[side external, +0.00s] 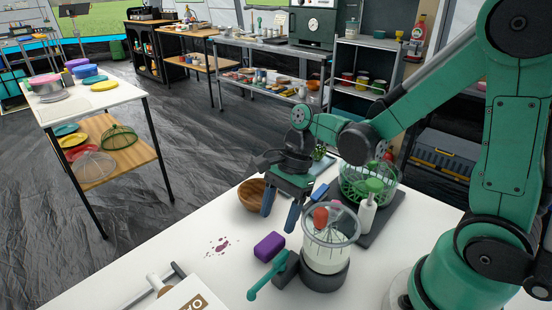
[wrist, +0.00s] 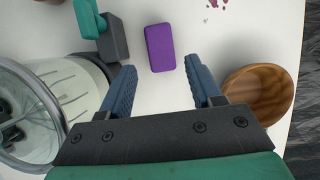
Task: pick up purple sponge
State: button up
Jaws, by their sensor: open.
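The purple sponge (side external: 269,246) is a small block lying on the white table (side external: 215,275). In the wrist view the purple sponge (wrist: 159,48) lies beyond the fingertips, roughly midway across the gap between them. My gripper (side external: 280,215) is open, points downward and hangs above the table, behind the sponge in the side view. In the wrist view my gripper (wrist: 168,78) shows two blue ribbed fingers spread apart with nothing between them. The sponge is apart from both fingers.
A glass container with utensils (side external: 328,246) stands right of the sponge; a teal-handled tool (side external: 267,277) and dark grey block (wrist: 112,42) lie beside it. A wooden bowl (side external: 252,194) is near the far edge. A green dish basket (side external: 369,182) stands behind. Reddish stains (side external: 219,245) mark clear table left.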

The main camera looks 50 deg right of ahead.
aim_at(270, 242)
jog(key=shift+x, duration=2.7)
grip_shut()
